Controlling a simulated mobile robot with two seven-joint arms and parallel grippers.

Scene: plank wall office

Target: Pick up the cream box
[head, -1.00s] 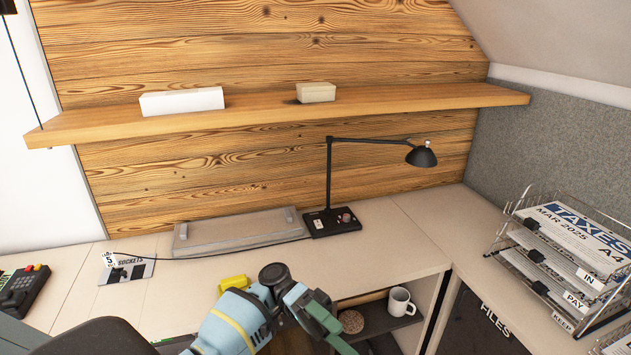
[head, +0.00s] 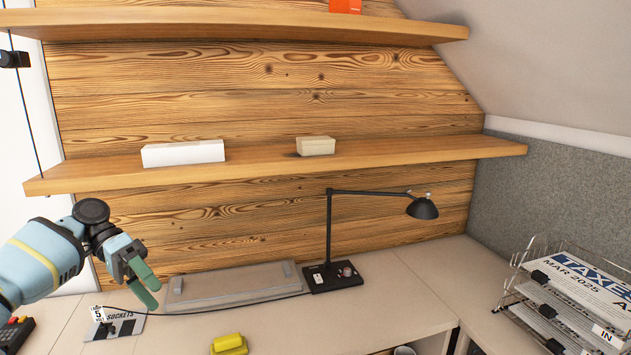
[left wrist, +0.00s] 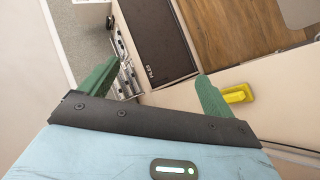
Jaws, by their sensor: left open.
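The cream box (head: 316,146) is a small beige block on the lower wooden shelf, right of a longer white box. My left gripper (head: 149,285) is in the air at the left, below the shelf's height and well apart from the cream box. Its green fingers are open with nothing between them, as the left wrist view (left wrist: 155,85) also shows. The cream box is not in the left wrist view. My right gripper is not in view.
The lower shelf (head: 400,157) also holds the white box (head: 184,153). An upper shelf (head: 240,27) runs above it. A black lamp (head: 328,240) stands on the desk below, near a grey flat case (head: 232,284). A yellow object (head: 229,345) lies in front. Paper trays (head: 570,300) stand at right.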

